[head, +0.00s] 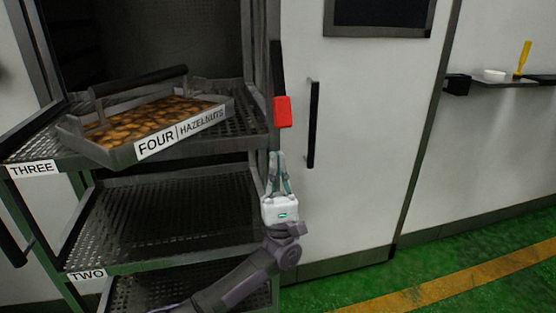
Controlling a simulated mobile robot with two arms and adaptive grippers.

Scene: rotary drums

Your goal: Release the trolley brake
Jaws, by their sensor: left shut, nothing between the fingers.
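The trolley (160,264) is a dark metal rack with perforated shelves and labels reading THREE and TWO. A dark bar (277,65) with a red block (282,111) at its lower end stands at the trolley's right front post. It looks like a lever, but I cannot tell for sure that it is the brake. My left gripper (275,155) points up just below the red block. Its fingers are shut and empty, and in the picture they are apart from the block. My right gripper is not in view.
A tray (71,137) labelled FOUR HAZELNUTS, full of brown nuts, sits tilted on shelf THREE. A white door (360,130) with a black vertical handle (313,125) is right behind the gripper. A wall shelf (510,83) holds small items. Green floor (490,255) at right is clear.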

